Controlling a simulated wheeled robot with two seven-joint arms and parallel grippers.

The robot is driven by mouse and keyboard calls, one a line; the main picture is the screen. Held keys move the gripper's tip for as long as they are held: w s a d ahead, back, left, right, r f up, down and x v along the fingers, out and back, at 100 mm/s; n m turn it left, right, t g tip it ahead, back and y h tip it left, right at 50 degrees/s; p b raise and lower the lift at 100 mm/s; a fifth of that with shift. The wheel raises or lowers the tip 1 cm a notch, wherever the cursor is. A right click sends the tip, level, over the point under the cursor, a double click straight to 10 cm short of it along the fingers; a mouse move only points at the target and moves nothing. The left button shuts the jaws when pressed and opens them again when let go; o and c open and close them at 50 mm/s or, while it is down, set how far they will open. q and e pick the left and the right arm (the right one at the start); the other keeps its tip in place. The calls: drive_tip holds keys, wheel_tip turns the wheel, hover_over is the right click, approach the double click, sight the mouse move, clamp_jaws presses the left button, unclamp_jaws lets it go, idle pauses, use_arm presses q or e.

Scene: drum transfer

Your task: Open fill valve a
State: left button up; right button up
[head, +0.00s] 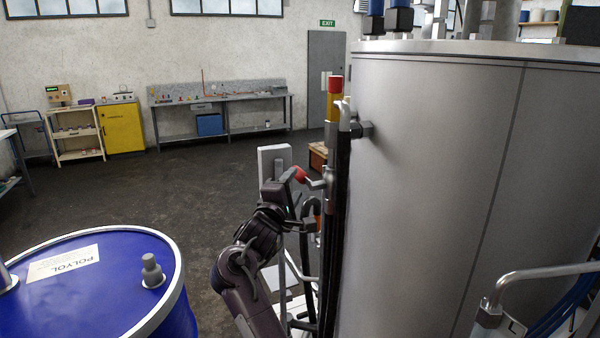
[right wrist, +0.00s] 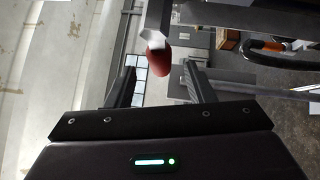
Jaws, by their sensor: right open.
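A valve with a red-tipped lever (head: 300,174) sits on the pipework beside the large grey tank (head: 430,170). No label on it can be read, so I cannot tell if it is fill valve a. My right gripper (head: 287,187) is at this lever, from its left side. In the right wrist view the red grip (right wrist: 159,61) and its pale stem show between the two open fingers, near their tips. I cannot tell whether a finger touches it. My left gripper is not in view.
An orange handle (right wrist: 270,46) shows to the right in the right wrist view. A blue drum marked POLYOL (head: 90,285) stands at the lower left. A bent metal pipe (head: 540,273) crosses the lower right. The floor (head: 210,180) behind is mostly clear.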

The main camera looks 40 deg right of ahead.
sight(297, 178)
drive_tip(key=p+x, duration=0.1)
drive_tip(key=x, duration=0.3)
drive_tip(key=shift+w+d+r, duration=0.1)
drive_tip(key=shift+w+r, duration=0.05)
drive_tip(key=shift+w+d+p, duration=0.3)
drive_tip(key=shift+d, duration=0.3)
clamp_jaws()
